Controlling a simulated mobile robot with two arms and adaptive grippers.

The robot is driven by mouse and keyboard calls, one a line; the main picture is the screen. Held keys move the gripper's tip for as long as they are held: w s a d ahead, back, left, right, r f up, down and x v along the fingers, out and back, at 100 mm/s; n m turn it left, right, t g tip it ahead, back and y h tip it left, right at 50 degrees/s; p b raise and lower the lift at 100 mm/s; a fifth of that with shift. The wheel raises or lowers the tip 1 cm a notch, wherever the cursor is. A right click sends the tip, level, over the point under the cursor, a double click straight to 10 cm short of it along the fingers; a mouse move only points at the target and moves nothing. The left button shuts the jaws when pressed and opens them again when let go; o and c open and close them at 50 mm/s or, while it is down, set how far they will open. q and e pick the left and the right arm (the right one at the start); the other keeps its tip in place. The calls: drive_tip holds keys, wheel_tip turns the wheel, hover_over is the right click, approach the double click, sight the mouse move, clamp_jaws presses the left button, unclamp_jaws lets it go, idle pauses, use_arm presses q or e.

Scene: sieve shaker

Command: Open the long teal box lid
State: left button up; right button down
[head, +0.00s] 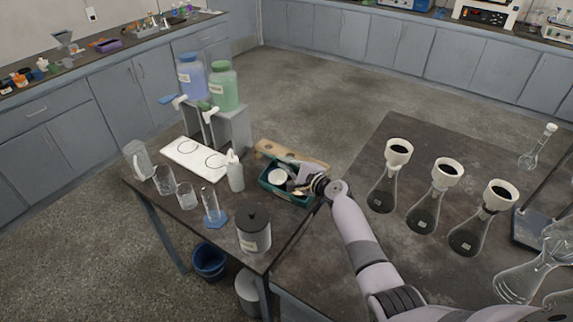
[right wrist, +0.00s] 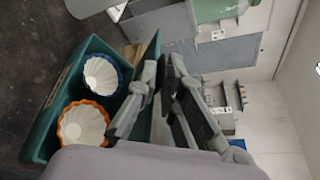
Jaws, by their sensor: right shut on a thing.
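The long teal box (head: 287,195) stands on the dark bench in the head view, with its inside showing. In the right wrist view the teal box (right wrist: 58,95) holds a blue-rimmed white fluted cup (right wrist: 101,76) and an orange-rimmed one (right wrist: 83,125). A teal panel, seemingly the lid (right wrist: 152,50), stands raised along the box's side by my fingers. My right gripper (head: 296,170) is over the box's right part in the head view. In the right wrist view my right gripper (right wrist: 163,95) is closed at the lid, though its fingers hide the contact. My left gripper is not in view.
A wooden board (head: 285,153) with holes lies behind the box. A white squeeze bottle (head: 235,172) and a lidded jar (head: 254,232) stand to its left. Flasks with black-filled funnels (head: 385,180) stand on the right bench, with bare bench surface between.

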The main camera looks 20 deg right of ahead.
drive_tip(key=shift+w+d+r, duration=0.1)
drive_tip(key=shift+r, duration=0.1)
idle(0.6)
drive_tip(key=c, duration=1.8)
unclamp_jaws()
drive_tip(key=shift+f, duration=0.1)
drive_tip(key=shift+s, duration=0.2)
drive_tip(key=v, duration=1.2)
drive_tip(key=shift+f, duration=0.1)
